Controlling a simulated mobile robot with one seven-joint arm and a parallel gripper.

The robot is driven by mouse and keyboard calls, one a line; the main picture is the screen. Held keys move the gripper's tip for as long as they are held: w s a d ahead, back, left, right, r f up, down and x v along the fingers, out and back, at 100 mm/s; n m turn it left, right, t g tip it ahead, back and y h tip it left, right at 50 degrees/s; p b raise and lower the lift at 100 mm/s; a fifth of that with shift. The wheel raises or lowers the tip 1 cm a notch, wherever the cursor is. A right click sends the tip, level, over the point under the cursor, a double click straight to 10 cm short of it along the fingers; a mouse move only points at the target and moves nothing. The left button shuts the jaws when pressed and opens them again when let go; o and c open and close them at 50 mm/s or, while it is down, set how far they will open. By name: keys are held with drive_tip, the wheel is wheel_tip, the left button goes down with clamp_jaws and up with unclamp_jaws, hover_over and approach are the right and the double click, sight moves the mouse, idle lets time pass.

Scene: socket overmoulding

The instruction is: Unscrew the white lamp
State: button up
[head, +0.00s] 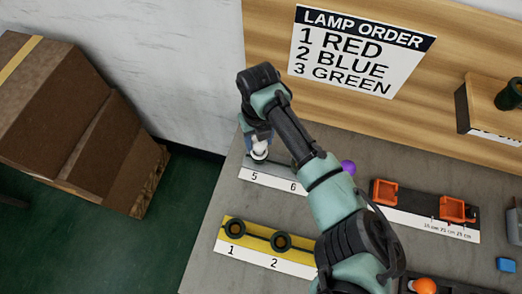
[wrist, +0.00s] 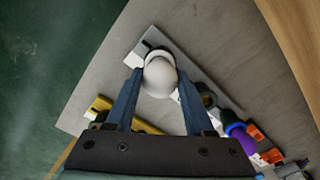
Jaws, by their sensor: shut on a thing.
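The white lamp (head: 259,147) stands at the place marked 5 on the grey strip (head: 243,163) at the table's left back edge. In the wrist view the round white lamp (wrist: 160,77) lies between the two blue fingers. My gripper (head: 258,139) points down over it and is shut on it, one finger on each side; in the wrist view my gripper (wrist: 160,84) shows from behind. The lamp's lower end looks to be at its socket, but I cannot tell whether it is still threaded.
A yellow strip (head: 268,254) with dark ring sockets at 1 and 2 lies in front. The lamp order sign (head: 360,50) hangs behind.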

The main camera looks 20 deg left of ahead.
drive_tip(key=shift+b, duration=0.3)
drive_tip(key=o, duration=1.2)
drive_tip(key=shift+s, duration=0.1)
